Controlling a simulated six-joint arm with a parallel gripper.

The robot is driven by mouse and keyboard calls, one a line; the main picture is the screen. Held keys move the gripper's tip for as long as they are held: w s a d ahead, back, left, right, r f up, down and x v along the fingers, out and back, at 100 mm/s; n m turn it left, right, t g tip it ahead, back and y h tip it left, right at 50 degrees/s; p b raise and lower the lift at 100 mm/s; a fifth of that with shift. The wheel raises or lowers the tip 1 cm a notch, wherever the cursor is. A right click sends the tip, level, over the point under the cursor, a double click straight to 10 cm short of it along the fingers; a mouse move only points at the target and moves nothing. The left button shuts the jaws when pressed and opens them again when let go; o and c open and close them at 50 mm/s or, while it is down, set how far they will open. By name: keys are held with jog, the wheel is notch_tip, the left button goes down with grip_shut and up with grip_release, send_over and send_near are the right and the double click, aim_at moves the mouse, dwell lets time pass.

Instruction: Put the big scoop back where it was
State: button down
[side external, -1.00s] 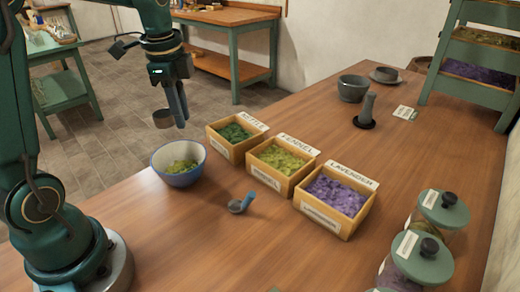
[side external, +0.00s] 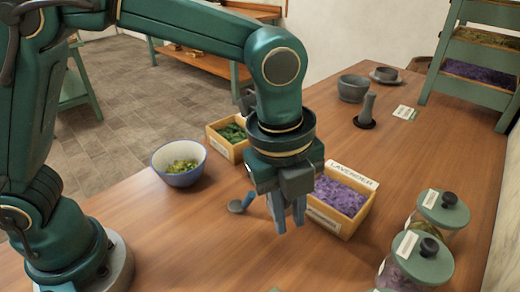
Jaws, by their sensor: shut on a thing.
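My gripper (side external: 289,218) points down over the table, in front of the lavender box. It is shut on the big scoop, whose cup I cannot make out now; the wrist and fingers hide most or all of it. A small scoop (side external: 236,206) with a blue handle lies on the table just left of my gripper. A blue-and-white bowl (side external: 180,177) with green-yellow leaves stands further left.
The lavender box (side external: 345,228) is close right of my gripper. The nettle box (side external: 218,148) is behind left, and my arm hides the fennel box. Lidded jars (side external: 420,258) stand at right; a mortar (side external: 353,90) and pestle (side external: 367,108) stand behind.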

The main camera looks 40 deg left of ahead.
jog(key=s+d+f, duration=0.1)
send_over(287, 276)
jog(key=shift+m, duration=0.3)
jog(key=f, duration=0.5)
jog(key=shift+s+a+f, duration=0.15)
jog(key=shift+s+a, duration=0.05)
jog(key=shift+s, duration=0.05)
jog(key=shift+f, duration=1.95)
jog(key=c, duration=0.8)
grip_release()
jog(key=shift+f, duration=0.1)
